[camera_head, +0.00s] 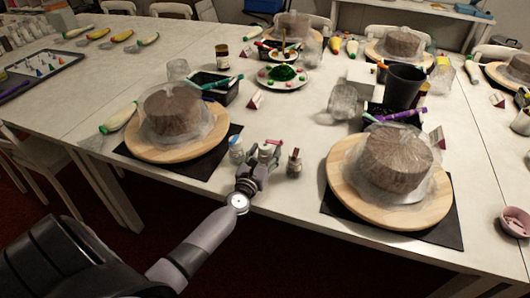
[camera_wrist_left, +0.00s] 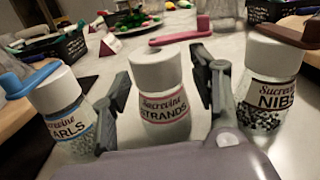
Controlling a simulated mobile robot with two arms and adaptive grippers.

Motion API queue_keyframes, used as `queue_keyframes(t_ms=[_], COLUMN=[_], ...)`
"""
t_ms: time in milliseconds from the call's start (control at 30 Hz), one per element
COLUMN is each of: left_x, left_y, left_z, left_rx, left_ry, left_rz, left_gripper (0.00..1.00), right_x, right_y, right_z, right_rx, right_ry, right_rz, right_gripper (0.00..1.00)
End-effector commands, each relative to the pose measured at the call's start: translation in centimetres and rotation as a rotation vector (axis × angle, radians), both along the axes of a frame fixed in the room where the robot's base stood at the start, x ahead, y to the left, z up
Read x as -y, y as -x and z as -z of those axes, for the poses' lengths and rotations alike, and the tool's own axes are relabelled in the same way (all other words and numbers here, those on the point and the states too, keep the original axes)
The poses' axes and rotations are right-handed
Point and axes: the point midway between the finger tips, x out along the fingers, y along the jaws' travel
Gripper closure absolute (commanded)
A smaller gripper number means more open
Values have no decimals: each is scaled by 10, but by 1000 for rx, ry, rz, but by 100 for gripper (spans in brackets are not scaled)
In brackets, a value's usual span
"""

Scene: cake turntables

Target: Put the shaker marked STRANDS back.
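The STRANDS shaker (camera_wrist_left: 163,105) has a white cap, a pink-red lever and a label reading STRANDS. In the left wrist view it stands upright between the two fingers of my left gripper (camera_wrist_left: 165,85), which is open with small gaps beside the shaker. In the head view my left gripper (camera_head: 260,162) is at the table's front edge, and the STRANDS shaker (camera_head: 266,151) shows partly behind it. The PEARLS shaker (camera_wrist_left: 62,105), with a blue lever, stands just left. The NIBS shaker (camera_wrist_left: 266,90), with a dark brown lever, stands just right. My right gripper is not in view.
A wooden turntable with a wrapped cake (camera_head: 172,112) is on the left, and another wrapped cake (camera_head: 396,158) on its board is on the right. Black baskets (camera_head: 228,92) and a plate with green and red pieces (camera_head: 300,84) lie behind.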

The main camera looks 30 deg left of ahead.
Motion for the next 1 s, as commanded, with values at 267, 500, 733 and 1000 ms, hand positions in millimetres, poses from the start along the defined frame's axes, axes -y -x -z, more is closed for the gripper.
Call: queue_keyframes(t_ms=[267,500,733,1000], left_x=[0,3,14,25], left_y=[0,12,58,104], left_z=[0,-1,0,0], left_rx=[0,-2,-3,-1], left_ry=[0,1,2,0], left_rz=[0,1,0,0], left_gripper=[39,39,39,39], right_x=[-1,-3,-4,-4], right_y=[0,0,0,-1], right_z=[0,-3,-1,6], right_rx=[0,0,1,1], right_ry=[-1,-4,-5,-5], right_rz=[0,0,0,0], right_gripper=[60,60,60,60])
